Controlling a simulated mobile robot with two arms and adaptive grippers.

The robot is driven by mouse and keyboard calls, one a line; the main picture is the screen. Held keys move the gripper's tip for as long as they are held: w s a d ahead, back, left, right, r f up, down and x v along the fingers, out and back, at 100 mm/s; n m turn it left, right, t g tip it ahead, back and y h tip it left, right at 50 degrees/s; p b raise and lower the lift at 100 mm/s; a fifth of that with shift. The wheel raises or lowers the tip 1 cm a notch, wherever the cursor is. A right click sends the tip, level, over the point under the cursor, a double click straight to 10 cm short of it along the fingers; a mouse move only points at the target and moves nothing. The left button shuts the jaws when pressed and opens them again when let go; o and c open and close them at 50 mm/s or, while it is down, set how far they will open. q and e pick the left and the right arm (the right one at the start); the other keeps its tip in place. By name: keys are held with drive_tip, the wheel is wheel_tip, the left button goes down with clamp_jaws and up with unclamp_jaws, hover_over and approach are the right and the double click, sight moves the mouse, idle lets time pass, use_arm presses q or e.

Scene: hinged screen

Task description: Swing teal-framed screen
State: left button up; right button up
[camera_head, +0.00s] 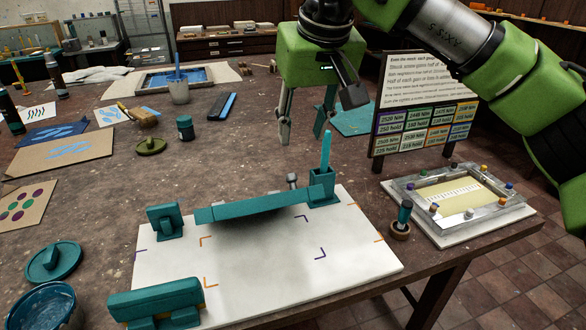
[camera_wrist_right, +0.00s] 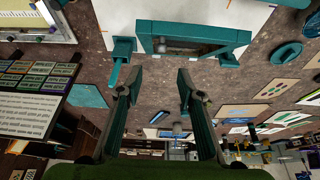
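A teal bar of the teal-framed screen (camera_head: 250,207) spans the back of a white board (camera_head: 270,255) with corner marks; a dark shadow lies beneath it. Teal frame parts also show in the right wrist view (camera_wrist_right: 195,28). I cannot tell the screen's exact angle. A teal block (camera_head: 165,220) stands at the back left, and a larger one (camera_head: 155,302) at the front left. A teal holder (camera_head: 322,187) with an upright blue stick is at the bar's right end. My right gripper (camera_head: 303,138) is open and empty, above and behind the bar. My left gripper is not in view.
An info board (camera_head: 420,105) and a metal-framed tray (camera_head: 465,195) stand at the right. A small cup with a teal-handled tool (camera_head: 401,220) is beside the tray. A teal jar (camera_head: 185,128) and cards lie left. The table behind the white board is partly clear.

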sight(292, 174)
drive_tip(key=p+x, duration=0.2)
drive_tip(key=x, duration=1.1)
drive_tip(key=shift+a+f, duration=0.1)
drive_tip(key=shift+f, duration=0.1)
clamp_jaws()
